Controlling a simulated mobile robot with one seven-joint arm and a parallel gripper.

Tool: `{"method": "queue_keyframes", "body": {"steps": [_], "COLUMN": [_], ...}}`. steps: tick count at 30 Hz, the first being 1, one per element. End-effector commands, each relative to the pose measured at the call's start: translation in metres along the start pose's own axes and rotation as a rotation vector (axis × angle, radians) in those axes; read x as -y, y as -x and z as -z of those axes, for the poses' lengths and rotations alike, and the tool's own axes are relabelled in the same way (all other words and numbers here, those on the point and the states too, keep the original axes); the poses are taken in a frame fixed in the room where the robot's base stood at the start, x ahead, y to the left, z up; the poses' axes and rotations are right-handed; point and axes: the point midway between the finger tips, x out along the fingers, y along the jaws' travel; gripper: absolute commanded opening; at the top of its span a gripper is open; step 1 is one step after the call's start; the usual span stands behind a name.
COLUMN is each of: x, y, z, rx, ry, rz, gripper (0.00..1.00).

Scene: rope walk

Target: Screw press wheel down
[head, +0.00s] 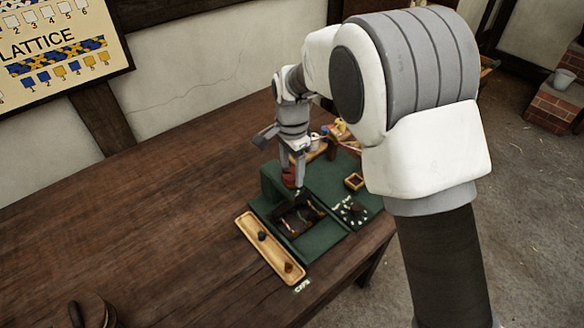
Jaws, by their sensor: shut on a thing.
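My gripper (297,172) points down over the far part of the green bench fixture (319,238). It is shut on a small reddish-brown piece (288,177), which looks like the press wheel. The piece is small and partly covered by the fingers, so its shape and how far down it sits cannot be told. In front of it, a dark open frame or tray (296,216) with light strands inside lies on the green base.
A long wooden tray (262,262) with two dark knobs lies at the fixture's left. A small wooden box (354,181) and a dark piece among white marks (351,211) are at its right. Coloured items (338,129) stand behind. The left of the wooden table (140,225) is mostly clear.

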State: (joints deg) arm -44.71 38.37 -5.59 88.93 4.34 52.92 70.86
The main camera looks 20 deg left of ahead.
Motion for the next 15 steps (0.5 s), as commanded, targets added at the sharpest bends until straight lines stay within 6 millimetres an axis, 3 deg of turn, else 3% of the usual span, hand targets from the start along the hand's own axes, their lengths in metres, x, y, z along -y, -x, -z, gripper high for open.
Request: {"method": "queue_keyframes", "body": {"steps": [15], "x": [0.0007], "y": [0.0009], "z": [-0.0001], "rx": [0.0], "ry": [-0.174], "rz": [0.002], "gripper": [0.06]}}
